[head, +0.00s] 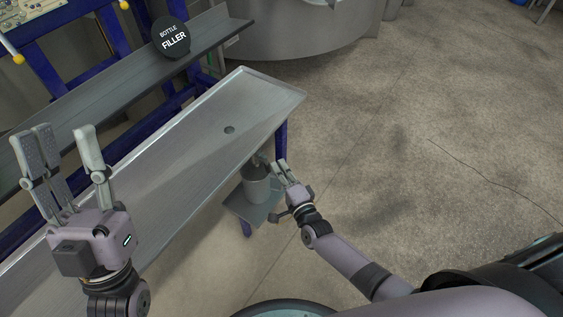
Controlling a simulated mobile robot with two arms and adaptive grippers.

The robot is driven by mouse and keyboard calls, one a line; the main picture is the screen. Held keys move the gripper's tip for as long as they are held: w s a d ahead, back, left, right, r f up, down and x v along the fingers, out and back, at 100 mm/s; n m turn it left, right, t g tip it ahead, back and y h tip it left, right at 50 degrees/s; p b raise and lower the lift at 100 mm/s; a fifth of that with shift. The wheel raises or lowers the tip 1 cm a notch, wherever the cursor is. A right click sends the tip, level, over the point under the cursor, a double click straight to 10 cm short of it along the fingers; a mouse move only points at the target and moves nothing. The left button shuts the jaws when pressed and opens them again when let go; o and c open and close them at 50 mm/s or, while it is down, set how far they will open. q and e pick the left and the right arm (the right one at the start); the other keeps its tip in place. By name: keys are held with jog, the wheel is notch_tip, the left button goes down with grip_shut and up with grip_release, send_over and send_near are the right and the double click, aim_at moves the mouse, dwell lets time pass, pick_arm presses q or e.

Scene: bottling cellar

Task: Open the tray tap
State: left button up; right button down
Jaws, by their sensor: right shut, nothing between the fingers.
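The long metal tray (190,150) slopes across the left half of the head view, with a round drain hole (229,129) near its far end. A small metal fitting, which looks like the tray tap (258,159), shows below the tray's right edge. My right gripper (279,166) is shut with nothing in it, right beside this fitting. I cannot tell whether they touch, and the tap's handle position is too small to make out. My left gripper (63,142) is open and empty, raised in front of the tray at the left.
A grey container (257,188) stands on a small low shelf (236,206) under the tray edge. A blue frame (281,138) carries the tray. A black "Bottle Filler" sign (171,37) stands at the upper shelf. A large steel vat (310,28) is behind. The floor at right is clear.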

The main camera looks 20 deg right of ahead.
pick_arm(q)
jog(key=shift+w+d+f+g+y, duration=0.1)
jog(key=shift+w+f+g+y, duration=0.05)
jog(key=shift+w+f+g, duration=0.3)
jog(key=shift+w+d+f+g+y, duration=0.1)
jog(key=shift+w+f+g, duration=0.15)
jog(key=shift+w, duration=0.35)
jog(key=shift+w+d+f+g+y, duration=0.15)
jog(key=shift+w+f+g, duration=0.1)
jog(key=shift+w+g, duration=0.2)
pick_arm(e)
jog(key=shift+s+a+f+m+g, duration=0.1)
jog(key=shift+s+a+m+g, duration=0.1)
jog(key=shift+m+g, duration=0.15)
pick_arm(q)
jog(key=shift+a, duration=0.1)
pick_arm(e)
jog(key=shift+w+d, duration=0.1)
jog(key=shift+w, duration=0.05)
